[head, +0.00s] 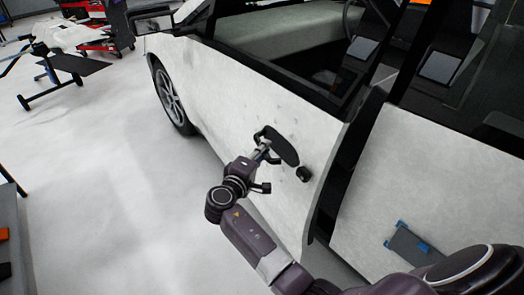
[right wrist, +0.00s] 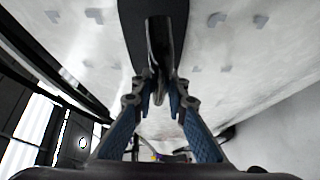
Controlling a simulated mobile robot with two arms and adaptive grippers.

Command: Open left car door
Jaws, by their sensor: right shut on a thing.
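The white left front car door (head: 225,95) fills the middle of the head view. Its rear edge stands out from the body, with a dark gap between it and the white rear panel (head: 400,190), so it is ajar. The black door handle (head: 283,149) sits on a dark recess near that edge. My right gripper (head: 264,149) is at the handle, and in the right wrist view its blue-padded fingers (right wrist: 160,98) are closed on the black handle bar (right wrist: 160,45). My left gripper is not in view.
A dark flat item with blue clips (head: 410,244) is on the rear panel. A black stand (head: 65,75) and a red cart (head: 98,25) are at the upper left. The pale floor (head: 110,180) left of the door is clear.

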